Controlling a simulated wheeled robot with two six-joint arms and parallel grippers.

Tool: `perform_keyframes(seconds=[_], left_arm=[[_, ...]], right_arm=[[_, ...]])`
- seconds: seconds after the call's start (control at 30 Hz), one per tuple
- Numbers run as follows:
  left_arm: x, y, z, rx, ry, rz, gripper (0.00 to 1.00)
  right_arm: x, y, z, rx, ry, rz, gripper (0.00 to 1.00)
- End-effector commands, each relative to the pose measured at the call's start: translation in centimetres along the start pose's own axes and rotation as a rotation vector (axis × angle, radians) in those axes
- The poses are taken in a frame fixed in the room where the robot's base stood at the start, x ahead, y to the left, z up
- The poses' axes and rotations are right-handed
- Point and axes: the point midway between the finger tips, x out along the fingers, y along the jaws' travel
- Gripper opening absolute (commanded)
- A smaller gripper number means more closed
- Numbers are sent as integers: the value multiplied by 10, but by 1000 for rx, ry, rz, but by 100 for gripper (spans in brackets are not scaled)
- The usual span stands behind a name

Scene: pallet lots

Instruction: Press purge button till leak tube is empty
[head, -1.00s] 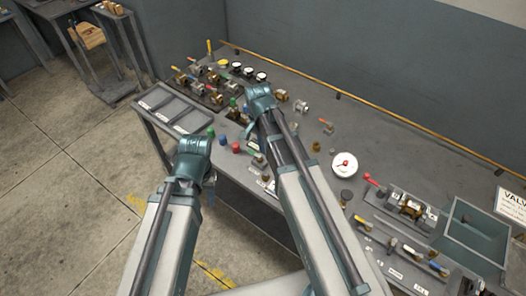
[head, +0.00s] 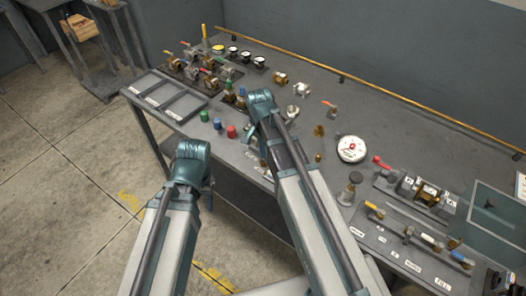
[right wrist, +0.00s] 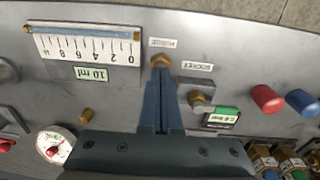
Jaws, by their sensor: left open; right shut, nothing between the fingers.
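The purge button (right wrist: 161,61) is a small brass knob beside a "PURGE" label in the right wrist view. My right gripper (right wrist: 160,74) is shut and empty, its blue fingertips right at the button; I cannot tell whether it is pressed in. The leak tube (right wrist: 82,31) lies along a white 0-10 ml scale (right wrist: 85,47), with brass ends; its fill level is too small to tell. In the head view the right hand (head: 262,98) hangs over the bench and its arm hides the panel. My left gripper (head: 207,192) is open and empty, off the bench's front edge.
A brass socket fitting (right wrist: 198,99) and a green display (right wrist: 221,116) sit close to the button. Red (right wrist: 267,98) and blue (right wrist: 301,102) caps stand to the right. A white dial gauge (head: 351,149) and trays (head: 165,96) are on the bench (head: 290,70).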

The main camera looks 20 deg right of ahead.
Motion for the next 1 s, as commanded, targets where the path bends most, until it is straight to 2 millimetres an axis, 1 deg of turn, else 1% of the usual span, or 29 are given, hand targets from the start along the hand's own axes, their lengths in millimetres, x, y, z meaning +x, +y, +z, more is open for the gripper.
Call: perform_keyframes(seconds=[0.03,0.4,0.67,1.0], left_arm=[[4,0,0,0,0,0,47],[4,0,0,0,0,0,47],[25,2,-1,0,0,0,47],[25,2,-2,0,0,0,47]], right_arm=[[4,0,0,0,0,0,0],[4,0,0,0,0,0,0],[25,0,1,0,-1,1,0],[25,1,2,0,-4,2,0]])
